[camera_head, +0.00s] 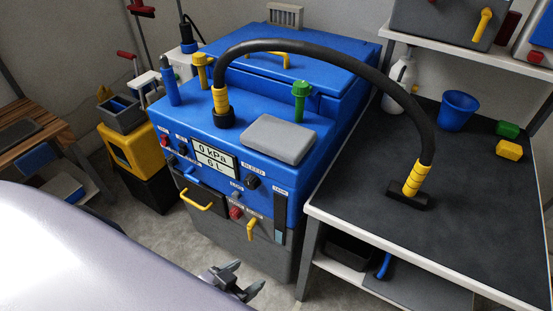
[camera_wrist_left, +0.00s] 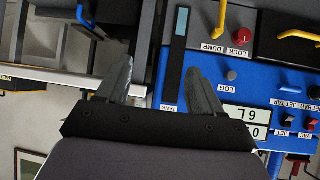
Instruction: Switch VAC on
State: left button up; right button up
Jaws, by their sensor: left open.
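The blue machine (camera_head: 235,170) stands mid-view, with a panel on its front. A small red control (camera_head: 164,138) sits at the panel's left end. In the left wrist view, which shows the panel upside down, a red control (camera_wrist_left: 310,125) is beside the VAC label (camera_wrist_left: 308,134) at the right edge. Its exact setting is too small to tell. My left gripper (camera_head: 252,276) is open and empty, in front of the machine's lower front. In the left wrist view its fingers (camera_wrist_left: 160,66) are apart near the TANK gauge.
A black hose (camera_head: 330,48) arches from the machine top to the dark bench (camera_head: 470,200) on the right. Yellow handles (camera_head: 197,202) and a red lock knob (camera_wrist_left: 231,76) stick out from the front. Floor shows between.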

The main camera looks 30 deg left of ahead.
aim_at(165, 143)
jog(key=u, duration=1.65)
jog(key=i+j+z, duration=0.15)
jog(key=j, duration=0.55)
jog(key=i+j+z, duration=0.15)
jog(key=i+j, duration=0.15)
jog(key=j, duration=0.45)
jog(key=i+j+z, duration=0.15)
jog(key=j, duration=0.6)
jog(key=i+j+z, duration=0.15)
jog(key=j, duration=0.6)
jog(key=j+z, duration=0.2)
jog(key=j, duration=0.6)
jog(key=i, duration=0.05)
